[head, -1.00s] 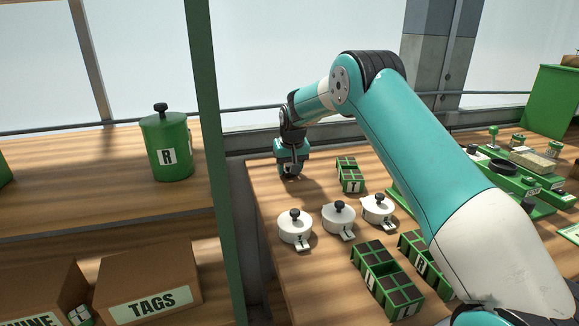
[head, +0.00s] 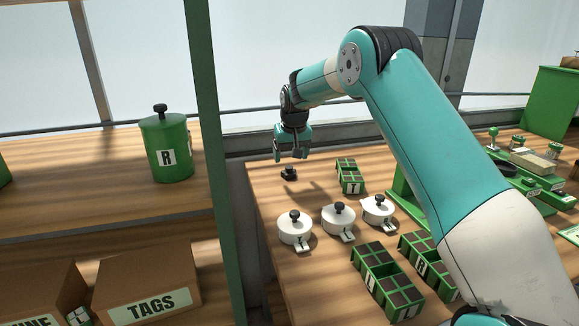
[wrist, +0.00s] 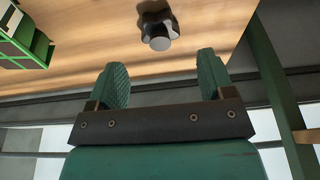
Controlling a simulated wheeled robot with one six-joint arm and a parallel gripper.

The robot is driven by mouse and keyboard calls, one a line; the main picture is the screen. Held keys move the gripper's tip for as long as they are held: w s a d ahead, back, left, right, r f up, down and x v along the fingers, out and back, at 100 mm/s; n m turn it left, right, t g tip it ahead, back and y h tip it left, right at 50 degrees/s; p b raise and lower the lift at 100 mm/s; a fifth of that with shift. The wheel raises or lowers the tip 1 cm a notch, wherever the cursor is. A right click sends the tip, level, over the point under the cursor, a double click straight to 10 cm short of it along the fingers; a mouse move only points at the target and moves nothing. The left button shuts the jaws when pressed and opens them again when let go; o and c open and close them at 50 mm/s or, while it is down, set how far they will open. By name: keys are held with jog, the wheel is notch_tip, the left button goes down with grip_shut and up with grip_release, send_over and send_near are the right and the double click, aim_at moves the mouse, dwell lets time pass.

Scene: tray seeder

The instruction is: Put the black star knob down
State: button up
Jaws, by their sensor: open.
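The black star knob (head: 289,174) stands on the wooden table near its far left corner. It also shows in the wrist view (wrist: 158,28), beyond the fingertips and apart from them. My gripper (head: 292,155) is open and empty just above the knob in the head view. Its two green fingers (wrist: 162,68) are spread wide in the wrist view, with nothing between them.
Several white lidded pots, one of them here (head: 338,219), stand in a row nearer on the table. A green cell tray marked T (head: 350,188) is right of the knob. More green trays (head: 378,272) lie in front. A green post (head: 207,120) rises left of the table.

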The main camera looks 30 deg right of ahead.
jog(key=v, duration=0.6)
jog(key=s+a+r+n+g+y, duration=0.1)
jog(key=s+a+r+n, duration=0.2)
jog(key=s+a, duration=0.5)
jog(key=s+a+r+n+y, duration=0.1)
jog(key=s+a+r+n, duration=0.15)
jog(key=s+a, duration=0.6)
jog(key=s+a+f+n+g+y, duration=0.1)
jog(key=s+a+n, duration=0.1)
jog(key=s, duration=1.1)
jog(key=s+a+f+n+g+y, duration=0.1)
jog(key=s+a+n, duration=0.1)
jog(key=s, duration=1.1)
jog(key=shift+s+a+y, duration=0.25)
jog(key=shift+a+y, duration=0.15)
jog(key=shift+a, duration=0.1)
jog(key=shift+f, duration=0.1)
notch_tip(320, 180, up, 5)
jog(key=p, duration=0.4)
jog(key=shift+p, duration=0.4)
